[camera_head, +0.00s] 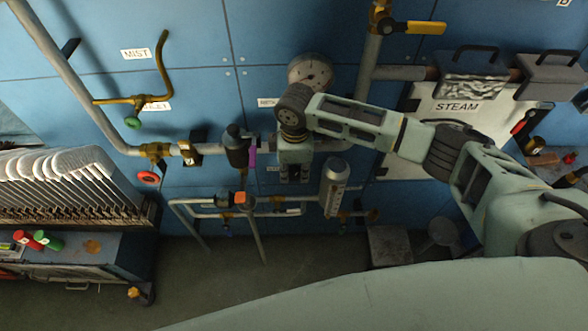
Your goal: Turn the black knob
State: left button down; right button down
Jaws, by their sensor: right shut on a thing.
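My right gripper (294,177) is at the blue panel wall, at the pipe run below the round gauge. Its fingers point down in the picture and are shut on a dark thing between them, which I take to be the black knob. The wrist and fingers hide most of it, so its shape and turn angle cannot be seen. To the left, apart from the gripper, a black cylindrical fitting (237,150) with a purple tag sits on the same pipe. My left gripper is not in view.
A round gauge (311,72) is just above my wrist. An orange-topped valve (240,198) and a grey cylinder (334,185) are on pipes below. A white STEAM panel (438,92) is to the right. A rack of white boards (65,168) stands at the left.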

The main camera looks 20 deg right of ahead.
jog(key=shift+d+y, duration=0.1)
jog(key=shift+y, duration=0.2)
jog(key=shift+d+f+t+y+b, duration=0.15)
jog(key=shift+t+y+b, duration=0.25)
jog(key=shift+y, duration=0.5)
jog(key=shift+d+f+y+b, duration=0.15)
jog(key=shift+y+b, duration=0.45)
jog(key=shift+y, duration=0.3)
jog(key=y+b, duration=0.1)
jog(key=b, duration=0.1)
jog(key=t+y+b, duration=0.1)
jog(key=y+b, duration=0.1)
jog(key=b, duration=0.1)
jog(key=f+y+b, duration=0.1)
jog(key=b, duration=0.2)
jog(key=shift+d+t, duration=0.1)
jog(key=shift+t, duration=0.3)
jog(key=t+y+b, duration=0.1)
jog(key=y+b, duration=0.4)
jog(key=b, duration=1)
jog(key=shift+s+d+r+y, duration=0.1)
jog(key=shift+y, duration=0.3)
jog(key=shift+r+t+y+b, duration=0.3)
jog(key=shift+y+b, duration=0.1)
jog(key=shift+b, duration=0.45)
jog(key=c, duration=1.7)
grip_release()
